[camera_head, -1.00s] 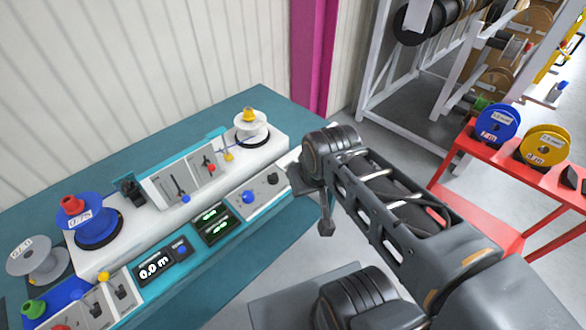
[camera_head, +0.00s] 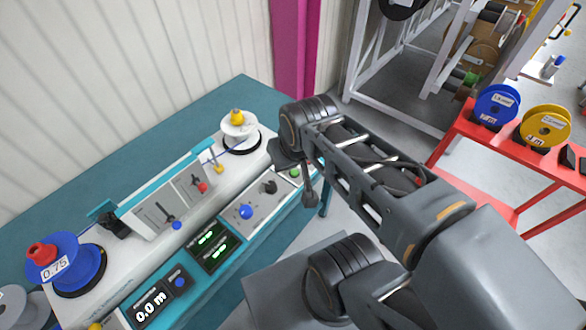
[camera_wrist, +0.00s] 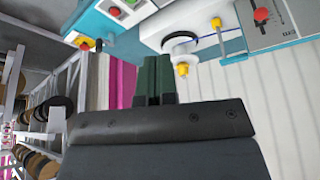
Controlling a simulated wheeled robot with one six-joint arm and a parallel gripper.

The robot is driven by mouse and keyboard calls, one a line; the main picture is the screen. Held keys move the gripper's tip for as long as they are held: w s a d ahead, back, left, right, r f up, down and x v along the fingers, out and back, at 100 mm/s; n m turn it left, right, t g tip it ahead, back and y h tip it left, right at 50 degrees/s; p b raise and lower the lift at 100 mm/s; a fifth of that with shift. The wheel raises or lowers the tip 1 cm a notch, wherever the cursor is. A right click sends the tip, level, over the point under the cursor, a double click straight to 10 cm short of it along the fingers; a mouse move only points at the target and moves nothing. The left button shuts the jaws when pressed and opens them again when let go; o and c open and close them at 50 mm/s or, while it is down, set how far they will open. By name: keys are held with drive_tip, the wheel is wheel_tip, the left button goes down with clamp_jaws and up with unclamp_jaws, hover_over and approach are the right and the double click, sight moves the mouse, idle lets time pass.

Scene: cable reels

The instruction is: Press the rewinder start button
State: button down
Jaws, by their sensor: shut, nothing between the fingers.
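The rewinder is a white and teal console (camera_head: 205,178) on the teal bench. A green button (camera_head: 295,172) sits at the right end of its front panel, just left of my wrist. In the wrist view a green button (camera_wrist: 114,11) shows at the top, beside a red one and a red-on-yellow stop button (camera_wrist: 86,44). My gripper (camera_wrist: 155,62) is shut and empty, its dark green fingertips together, apart from the buttons in that picture. In the head view my wrist hangs by the console's right end, and the fingertips are hard to make out.
A blue knob (camera_head: 246,212) and black knob (camera_head: 269,187) sit left of the green button. A white reel (camera_head: 240,131) with a yellow top stands behind. A red table (camera_head: 475,140) with blue and yellow reels is at right. Grey floor lies between.

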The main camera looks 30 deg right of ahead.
drive_tip(key=m+y, duration=0.8)
drive_tip(key=m, duration=0.6)
hover_over(295, 173)
wheel_tip(295, 173, down, 18)
drive_tip(key=r, duration=0.1)
drive_tip(key=shift+f+g+p, duration=0.25)
drive_tip(key=shift+g+p, duration=0.15)
drive_tip(key=shift+p, duration=0.05)
drive_tip(key=shift+f, duration=0.1)
wheel_tip(295, 173, down, 8)
drive_tip(key=b, duration=0.5)
drive_tip(key=shift+r, duration=0.25)
drive_tip(key=shift+f+b, duration=0.6)
drive_tip(key=shift+b, duration=0.05)
drive_tip(key=shift+f+b, duration=0.2)
drive_tip(key=shift+b, duration=0.1)
drive_tip(key=shift+f, duration=0.2)
